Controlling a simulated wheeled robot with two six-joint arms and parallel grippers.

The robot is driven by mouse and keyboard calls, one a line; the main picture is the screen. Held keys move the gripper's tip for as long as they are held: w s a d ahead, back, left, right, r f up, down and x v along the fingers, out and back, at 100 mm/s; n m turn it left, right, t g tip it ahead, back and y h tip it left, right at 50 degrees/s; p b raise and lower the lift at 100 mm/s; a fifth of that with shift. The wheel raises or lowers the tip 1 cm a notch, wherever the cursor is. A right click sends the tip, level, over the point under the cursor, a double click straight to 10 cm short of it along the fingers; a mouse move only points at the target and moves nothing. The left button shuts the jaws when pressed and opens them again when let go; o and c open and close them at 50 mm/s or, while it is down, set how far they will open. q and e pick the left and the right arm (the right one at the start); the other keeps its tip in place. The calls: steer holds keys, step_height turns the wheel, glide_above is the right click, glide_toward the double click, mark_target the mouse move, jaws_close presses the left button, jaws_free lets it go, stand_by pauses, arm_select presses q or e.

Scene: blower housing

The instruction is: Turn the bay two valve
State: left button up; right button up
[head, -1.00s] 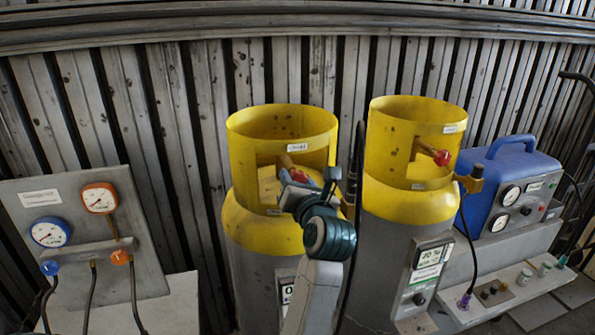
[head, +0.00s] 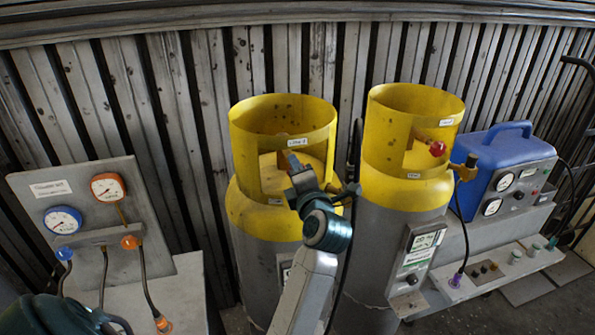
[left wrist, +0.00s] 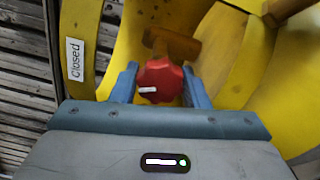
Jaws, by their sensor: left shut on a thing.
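Two yellow-topped gas cylinders stand side by side, a left one (head: 260,208) and a right one (head: 395,188). My left gripper (head: 297,167) reaches into the open collar of the left cylinder. In the left wrist view its blue fingers are shut on a red valve knob (left wrist: 160,82), one on each side. A brass-brown stem (left wrist: 172,44) shows behind the knob. A "Closed" label (left wrist: 74,59) is on the collar to the left. In the head view my gripper hides this knob. The right cylinder has its own red knob (head: 437,149). My right gripper is not in view.
A gauge panel (head: 150,215) with hoses stands at left. A blue machine (head: 500,165) with gauges sits at right, above a pale shelf (head: 480,280). A dark hose (head: 352,190) runs between the cylinders. A ribbed metal wall is behind.

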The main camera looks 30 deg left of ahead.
arm_select(q)
steer(key=m, duration=0.4)
steer(key=shift+m, duration=0.3)
stand_by(0.3)
steer(key=o, duration=0.9)
steer(key=shift+o, duration=0.3)
